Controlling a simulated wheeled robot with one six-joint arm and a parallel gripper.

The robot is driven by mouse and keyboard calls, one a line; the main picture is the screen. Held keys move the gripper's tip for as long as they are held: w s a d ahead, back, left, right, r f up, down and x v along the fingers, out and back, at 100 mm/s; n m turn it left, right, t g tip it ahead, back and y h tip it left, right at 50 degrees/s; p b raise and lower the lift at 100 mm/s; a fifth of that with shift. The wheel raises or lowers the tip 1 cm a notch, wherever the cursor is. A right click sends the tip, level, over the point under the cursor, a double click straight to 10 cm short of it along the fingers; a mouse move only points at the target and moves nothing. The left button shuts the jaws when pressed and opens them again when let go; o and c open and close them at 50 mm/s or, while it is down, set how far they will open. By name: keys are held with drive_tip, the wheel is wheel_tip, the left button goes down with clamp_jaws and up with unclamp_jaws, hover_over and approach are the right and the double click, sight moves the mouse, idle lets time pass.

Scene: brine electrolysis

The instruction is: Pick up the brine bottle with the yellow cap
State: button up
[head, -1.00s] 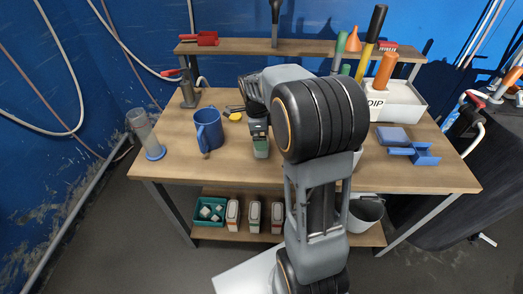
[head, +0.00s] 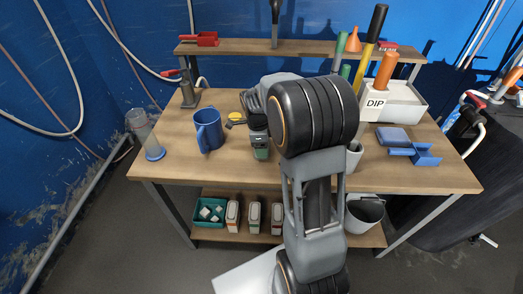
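A small bottle or block with a greenish front (head: 261,151) stands on the wooden table (head: 300,180), left of my arm. Its top is hidden behind my gripper, so I cannot see a cap on it. My gripper (head: 259,135) points down at its top, touching or very close. The fingers are dark and too small to tell whether they are open or shut. A small yellow object (head: 236,116) lies on the table behind and left of my gripper; I cannot tell what it is.
A blue mug (head: 208,130) stands left of my gripper, and a clear cylinder with a blue base (head: 148,138) farther left. A grey cup (head: 354,158) is right of my arm, near blue holders (head: 414,154). A white DIP container (head: 376,104) stands behind. The table's front left is clear.

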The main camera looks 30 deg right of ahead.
drive_tip(key=c, duration=0.5)
drive_tip(key=shift+r, duration=0.15)
